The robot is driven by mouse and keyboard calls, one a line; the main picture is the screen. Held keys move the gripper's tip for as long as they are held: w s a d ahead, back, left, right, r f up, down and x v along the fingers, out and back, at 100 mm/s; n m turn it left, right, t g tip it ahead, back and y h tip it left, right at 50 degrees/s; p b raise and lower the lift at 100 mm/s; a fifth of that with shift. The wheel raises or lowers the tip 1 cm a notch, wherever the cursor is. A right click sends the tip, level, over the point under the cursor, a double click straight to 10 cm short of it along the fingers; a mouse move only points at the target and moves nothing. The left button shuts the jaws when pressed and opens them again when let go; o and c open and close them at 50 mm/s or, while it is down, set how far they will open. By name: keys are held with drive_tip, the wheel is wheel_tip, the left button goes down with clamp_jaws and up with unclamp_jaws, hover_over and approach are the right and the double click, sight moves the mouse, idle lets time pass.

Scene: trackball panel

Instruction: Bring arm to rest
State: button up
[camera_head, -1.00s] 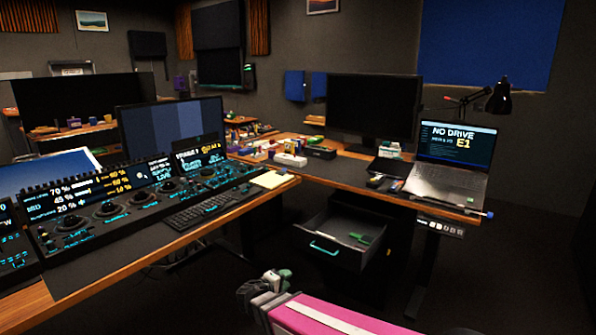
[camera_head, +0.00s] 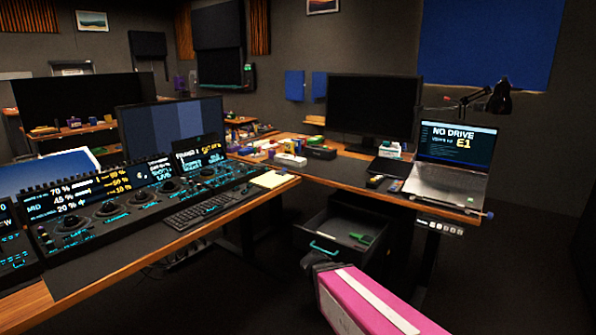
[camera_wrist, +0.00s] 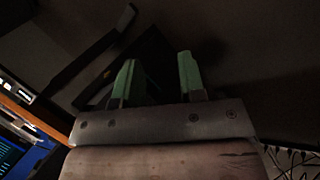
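My arm shows as a pink link with a white stripe at the bottom right of the head view, in front of the open drawer. Beyond the fingers is a dark area, with what appears to be the drawer (camera_wrist: 100,68).
A laptop (camera_head: 452,165) stands on that desk. The trackball panel (camera_head: 130,205) and a keyboard (camera_head: 205,208) lie on the left desk. Dark floor lies between.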

drive_tip(key=s+d+r+m+g+y, duration=0.1)
drive_tip(key=s+d+r+m+y, duration=0.1)
drive_tip(key=d+y, duration=0.3)
drive_tip(key=shift+d+m+g+y, duration=0.15)
drive_tip(key=shift+m+g+y, duration=0.3)
drive_tip(key=shift+m, duration=0.25)
idle(0.6)
